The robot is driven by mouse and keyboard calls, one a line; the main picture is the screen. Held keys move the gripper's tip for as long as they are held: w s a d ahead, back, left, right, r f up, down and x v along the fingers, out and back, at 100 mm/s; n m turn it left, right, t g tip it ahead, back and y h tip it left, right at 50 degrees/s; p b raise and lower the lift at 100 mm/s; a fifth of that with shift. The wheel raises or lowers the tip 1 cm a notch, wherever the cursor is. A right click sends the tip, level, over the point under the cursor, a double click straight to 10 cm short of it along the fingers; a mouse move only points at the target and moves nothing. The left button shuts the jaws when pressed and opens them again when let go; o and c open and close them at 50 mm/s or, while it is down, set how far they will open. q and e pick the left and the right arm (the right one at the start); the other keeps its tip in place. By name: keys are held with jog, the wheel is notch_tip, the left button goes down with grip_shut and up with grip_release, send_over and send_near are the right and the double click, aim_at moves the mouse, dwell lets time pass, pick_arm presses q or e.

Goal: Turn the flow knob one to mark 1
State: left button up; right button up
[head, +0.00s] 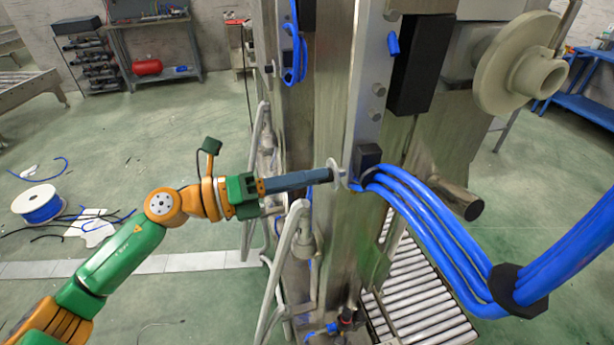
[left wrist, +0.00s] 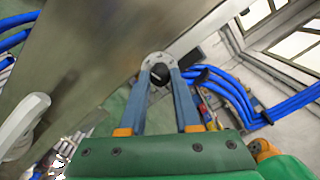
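A small black knob (left wrist: 159,75) sits on a round pale dial plate (left wrist: 156,60) on the metal frame in the left wrist view. The dial plate shows edge-on in the head view (head: 339,174), and any marks on it are too small to read. My left gripper (head: 326,176) reaches it from the left, its long blue-grey fingers level. In the left wrist view the fingertips (left wrist: 160,70) lie on either side of the knob, with no clear gap, so it looks shut on the knob. My right gripper is not in view.
Thick blue hoses (head: 430,222) run from a black clamp (head: 368,160) just right of the dial. Pale bent handles (head: 292,240) stand below my left gripper. A roller conveyor (head: 412,290) lies low on the right. A cable spool (head: 38,204) lies on the open floor at left.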

pick_arm(q)
jog(key=o, duration=0.4)
jog(key=b+v, duration=0.4)
jog(key=v, duration=0.3)
